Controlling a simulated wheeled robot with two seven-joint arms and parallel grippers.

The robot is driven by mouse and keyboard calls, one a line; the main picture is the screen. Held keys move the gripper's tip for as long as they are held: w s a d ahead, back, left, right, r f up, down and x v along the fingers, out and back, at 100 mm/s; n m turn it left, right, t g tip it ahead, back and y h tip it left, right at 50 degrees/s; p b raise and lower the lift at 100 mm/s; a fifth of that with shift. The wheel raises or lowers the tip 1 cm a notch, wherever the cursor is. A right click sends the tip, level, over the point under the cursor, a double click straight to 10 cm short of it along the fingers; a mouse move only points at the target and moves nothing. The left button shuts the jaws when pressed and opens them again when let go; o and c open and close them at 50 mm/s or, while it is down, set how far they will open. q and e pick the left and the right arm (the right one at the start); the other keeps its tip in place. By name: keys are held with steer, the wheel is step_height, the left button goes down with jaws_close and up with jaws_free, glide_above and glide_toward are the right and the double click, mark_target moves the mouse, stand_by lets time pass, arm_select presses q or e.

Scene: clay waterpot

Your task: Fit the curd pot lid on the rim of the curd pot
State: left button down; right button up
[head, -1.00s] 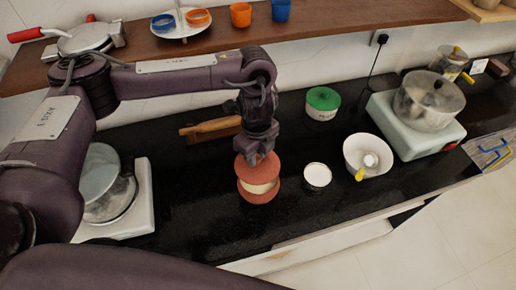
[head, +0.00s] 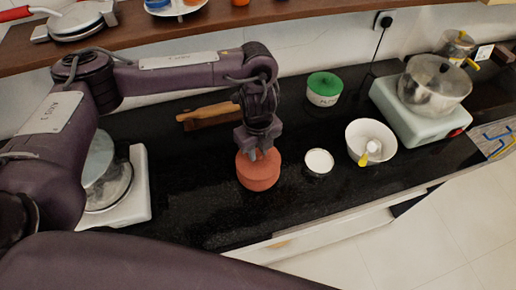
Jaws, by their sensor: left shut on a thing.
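The curd pot (head: 259,181) is a round terracotta pot on the black counter, at the middle of the head view. The curd pot lid (head: 262,161) is terracotta too and sits level at the pot's top, with no pale band showing between them. Whether it is fully seated all round cannot be told. My left gripper (head: 258,153) points down from above and is shut on the lid, hiding part of its top. My right gripper is not in view.
A small jar with a white top (head: 318,162) stands just right of the pot. A white bowl (head: 371,140) holds a yellow-handled tool. A green-lidded pot (head: 324,87), a rolling pin (head: 209,112) and a stove (head: 417,118) stand farther off. The front counter is clear.

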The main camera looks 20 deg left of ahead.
arm_select(q)
steer(key=shift+r, duration=0.1)
stand_by(0.6)
stand_by(0.3)
steer(key=shift+f, duration=0.45)
steer(key=shift+r, duration=0.15)
stand_by(0.4)
steer(key=shift+r+p, duration=0.4)
steer(key=shift+p, duration=0.25)
steer(key=shift+f, duration=0.2)
steer(key=shift+f, duration=0.3)
steer(key=shift+f+b, duration=0.25)
steer(key=shift+b, duration=0.1)
stand_by(0.4)
